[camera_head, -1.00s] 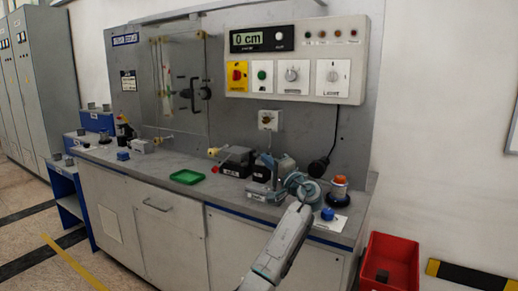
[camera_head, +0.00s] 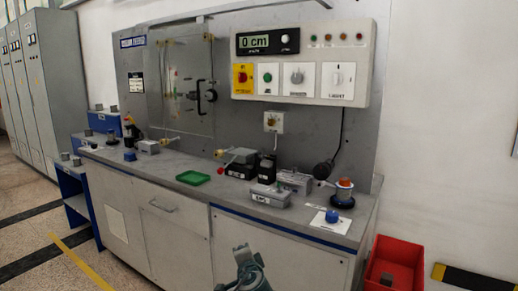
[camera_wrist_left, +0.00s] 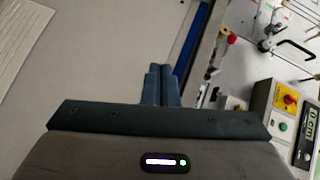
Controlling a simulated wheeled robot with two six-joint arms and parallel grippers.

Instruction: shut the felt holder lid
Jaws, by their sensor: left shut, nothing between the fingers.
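A low grey box with a white label (camera_head: 270,196) sits near the front edge of the bench, right of the middle, in the head view. I take it for the felt holder, though the label is too small to read surely. Its top looks flat and shut down. My left gripper (camera_head: 243,252) is at the bottom middle of the head view, in front of the cabinet and apart from the box. Its fingers are shut together and empty, also seen in the left wrist view (camera_wrist_left: 160,84). My right gripper is not in view.
Another grey box (camera_head: 295,182) stands just behind. A black unit with a grey block (camera_head: 240,162) is to the left, beyond it a green tray (camera_head: 193,178). An orange-topped pot (camera_head: 343,192) and blue knob (camera_head: 332,215) are to the right. A red bin (camera_head: 394,264) is on the floor.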

